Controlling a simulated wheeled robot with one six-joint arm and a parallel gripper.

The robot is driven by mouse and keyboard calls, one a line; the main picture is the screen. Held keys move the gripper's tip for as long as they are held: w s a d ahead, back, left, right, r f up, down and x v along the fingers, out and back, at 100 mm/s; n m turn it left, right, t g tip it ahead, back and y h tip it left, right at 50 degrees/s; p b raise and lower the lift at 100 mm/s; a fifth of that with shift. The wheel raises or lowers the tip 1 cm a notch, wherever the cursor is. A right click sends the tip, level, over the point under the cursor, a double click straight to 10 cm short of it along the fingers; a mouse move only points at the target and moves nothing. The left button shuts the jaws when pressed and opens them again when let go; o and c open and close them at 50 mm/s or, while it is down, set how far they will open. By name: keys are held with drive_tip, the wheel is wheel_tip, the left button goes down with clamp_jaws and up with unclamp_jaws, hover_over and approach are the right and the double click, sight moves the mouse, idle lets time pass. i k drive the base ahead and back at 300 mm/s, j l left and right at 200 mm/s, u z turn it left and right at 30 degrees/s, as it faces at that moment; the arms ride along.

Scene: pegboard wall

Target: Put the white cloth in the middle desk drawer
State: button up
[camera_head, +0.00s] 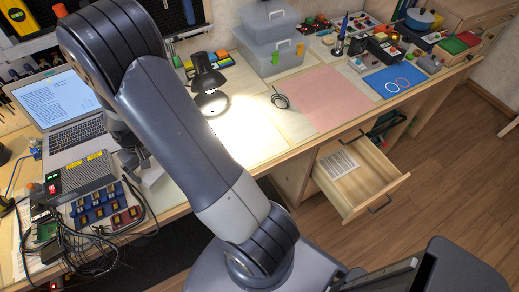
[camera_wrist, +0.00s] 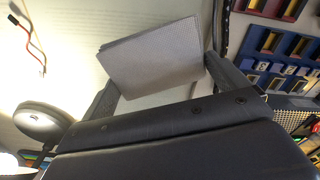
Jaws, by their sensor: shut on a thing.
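The white cloth (camera_wrist: 150,55) is a folded, light grey-white square between the two fingers of my gripper (camera_wrist: 160,80) in the wrist view. The gripper is shut on it. In the head view my gripper is mostly hidden behind my arm, near the laptop, and a small pale patch (camera_head: 151,174) there may be the cloth. An open wooden desk drawer (camera_head: 378,192) stands out from the desk front at right, with a printed white sheet (camera_head: 338,164) inside. I cannot tell which drawer of the stack it is.
A laptop (camera_head: 62,101), a power box (camera_head: 88,176) and tangled cables lie left on the desk. A black lamp (camera_head: 207,72) and clear bins (camera_head: 270,40) stand behind. A pink mat (camera_head: 325,97) lies clear near the front edge. Wooden floor (camera_head: 450,170) is free at right.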

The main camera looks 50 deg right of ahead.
sight(357, 189)
drive_tip(key=z, duration=1.55)
drive_tip(key=i+l+z, duration=0.1)
drive_tip(key=l+z, duration=0.4)
drive_tip(key=i+l+z, duration=0.1)
drive_tip(key=l+z, duration=0.25)
drive_tip(key=z, duration=0.15)
drive_tip(key=i+l, duration=0.2)
drive_tip(key=l, duration=0.15)
